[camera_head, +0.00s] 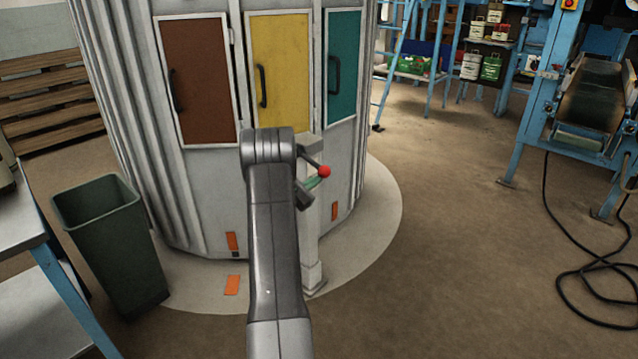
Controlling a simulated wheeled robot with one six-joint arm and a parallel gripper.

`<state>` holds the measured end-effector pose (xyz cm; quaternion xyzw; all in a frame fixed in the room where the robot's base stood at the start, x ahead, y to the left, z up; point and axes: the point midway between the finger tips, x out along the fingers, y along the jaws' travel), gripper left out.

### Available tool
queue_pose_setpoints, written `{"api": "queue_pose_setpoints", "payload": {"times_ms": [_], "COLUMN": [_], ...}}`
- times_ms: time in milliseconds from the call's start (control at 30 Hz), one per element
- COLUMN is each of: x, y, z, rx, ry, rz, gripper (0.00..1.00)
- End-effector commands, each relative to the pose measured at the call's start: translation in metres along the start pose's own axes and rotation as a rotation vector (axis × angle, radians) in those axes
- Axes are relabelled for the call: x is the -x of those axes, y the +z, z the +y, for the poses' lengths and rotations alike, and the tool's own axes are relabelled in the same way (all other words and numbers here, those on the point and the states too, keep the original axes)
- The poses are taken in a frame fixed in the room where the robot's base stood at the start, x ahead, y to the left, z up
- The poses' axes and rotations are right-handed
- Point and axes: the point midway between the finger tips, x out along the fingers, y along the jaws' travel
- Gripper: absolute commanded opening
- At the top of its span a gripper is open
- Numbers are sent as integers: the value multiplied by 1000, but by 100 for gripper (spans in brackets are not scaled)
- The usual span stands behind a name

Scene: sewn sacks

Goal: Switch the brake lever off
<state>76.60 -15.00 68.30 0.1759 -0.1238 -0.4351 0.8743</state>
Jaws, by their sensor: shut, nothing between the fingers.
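The brake lever (324,172) has a red ball on a short dark rod and slants down to the right from the top of a grey post (312,260). A green patch shows just below the ball. The post stands in front of the round, ribbed metal body. My arm reaches up the middle of the view and covers part of the post. A dark end piece, which looks like my gripper (304,194), shows just below and left of the ball. It is shut, with nothing seen in it. The fingertips are mostly hidden, and I cannot tell whether they touch the lever.
The round body has brown (203,85), yellow (284,70) and teal (343,65) doors. A dark green bin (105,240) stands at left beside a blue-legged table (25,220). A blue machine (590,90) and black cable (575,275) are at right. The floor between is clear.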

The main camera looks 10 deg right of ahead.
Motion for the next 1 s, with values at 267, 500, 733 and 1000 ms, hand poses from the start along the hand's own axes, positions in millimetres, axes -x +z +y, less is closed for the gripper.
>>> {"api": "queue_pose_setpoints", "payload": {"times_ms": [267,500,733,1000], "x": [7,5,4,3], "y": [32,58,76,88], "z": [9,16,26,36], "rx": [240,466,656,751], "ry": [16,32,47,54], "rz": [-5,-4,-4,-3], "gripper": [0,0,0,0]}}
